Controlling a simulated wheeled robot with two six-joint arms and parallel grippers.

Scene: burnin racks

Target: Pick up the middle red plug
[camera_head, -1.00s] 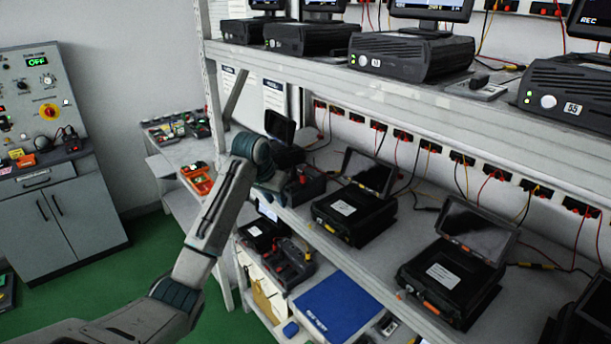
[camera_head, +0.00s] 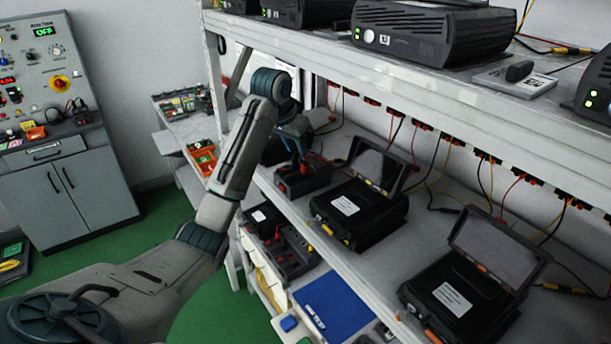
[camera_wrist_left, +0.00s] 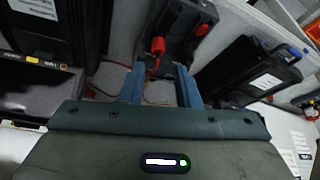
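A dark box with red plugs (camera_head: 303,183) stands at the left end of the middle shelf. My left gripper (camera_head: 299,160) is just above it in the head view, pointing down. In the left wrist view the gripper (camera_wrist_left: 160,72) is open, with its two blue fingers apart and nothing between them. A red plug (camera_wrist_left: 158,46) with a red cord lies just beyond the fingertips, roughly in line with the gap. Another red plug (camera_wrist_left: 203,29) shows to its right. I cannot tell which plug is the middle one. My right gripper is not in view.
Black cases with raised screens, one nearer (camera_head: 358,212) and one farther right (camera_head: 470,290), stand along the shelf (camera_head: 385,262). Cables hang behind them. An upper shelf (camera_head: 420,85) overhangs the back. A blue folder (camera_head: 333,306) lies below.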

